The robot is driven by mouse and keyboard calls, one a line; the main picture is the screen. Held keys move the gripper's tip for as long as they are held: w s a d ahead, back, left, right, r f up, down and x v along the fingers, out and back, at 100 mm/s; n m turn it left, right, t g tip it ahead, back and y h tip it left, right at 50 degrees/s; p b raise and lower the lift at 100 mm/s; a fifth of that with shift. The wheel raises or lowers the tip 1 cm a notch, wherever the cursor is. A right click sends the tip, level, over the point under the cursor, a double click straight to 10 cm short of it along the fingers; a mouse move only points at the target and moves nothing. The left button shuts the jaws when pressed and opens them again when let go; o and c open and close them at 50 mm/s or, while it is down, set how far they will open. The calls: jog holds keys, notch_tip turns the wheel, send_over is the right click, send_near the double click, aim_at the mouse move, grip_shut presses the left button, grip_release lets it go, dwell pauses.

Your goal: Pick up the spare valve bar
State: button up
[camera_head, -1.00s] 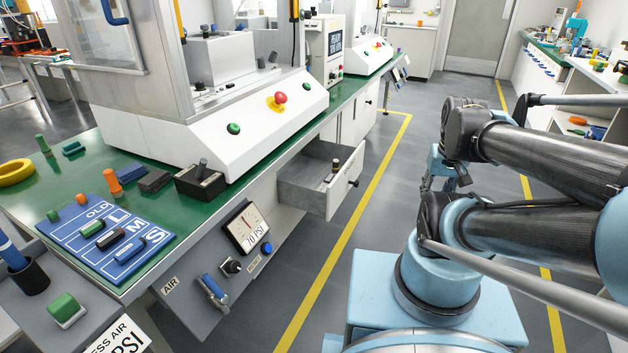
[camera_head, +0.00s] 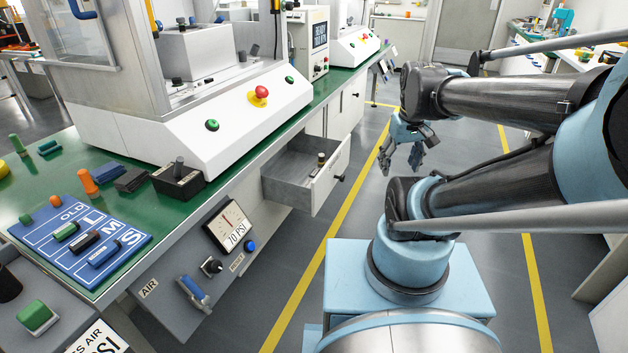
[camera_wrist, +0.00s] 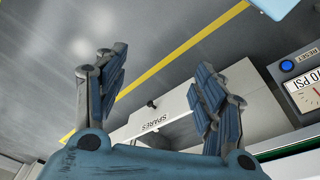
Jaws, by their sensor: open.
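The open drawer (camera_head: 284,188) under the green bench shows a small upright piece with a dark top and a brass-coloured part (camera_head: 320,164) inside it. I cannot tell for certain whether this is the spare valve bar. In the wrist view the drawer front (camera_wrist: 150,124) reads "SPARES" and has a dark knob; the contents are mostly hidden there. My gripper (camera_head: 401,160) is open and empty, pointing down over the floor to the right of the drawer. In the wrist view its fingers (camera_wrist: 157,82) are spread apart, with the drawer front seen between and beyond them.
A blue board (camera_head: 80,240) marked OLD, L, M, S holds several bars on the bench. A black box (camera_head: 178,183) with a lever stands by the white press (camera_head: 190,130). The gauge panel (camera_head: 230,226) slopes below the bench edge. Floor beside the drawer is clear.

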jog(key=w+a+r+n, duration=0.2)
jog(key=w+r+n, duration=0.15)
jog(key=w, duration=0.35)
jog(key=w+a+r+n, duration=0.2)
jog(key=w+n, duration=0.2)
jog(key=w, duration=0.3)
jog(key=n+g, duration=0.2)
jog(key=n, duration=2)
send_over(314, 173)
jog(key=f, duration=2.5)
jog(key=w+f, duration=0.1)
jog(key=f, duration=1.2)
jog(key=shift+d+f, duration=0.1)
jog(key=shift+f, duration=0.2)
jog(key=shift+s+f, duration=0.2)
jog(key=shift+f, duration=0.7)
jog(key=shift+s+f, duration=0.15)
jog(key=shift+f, duration=0.8)
jog(key=shift+s+f, duration=0.2)
jog(key=shift+f, duration=0.7)
jog(key=c, duration=1.4)
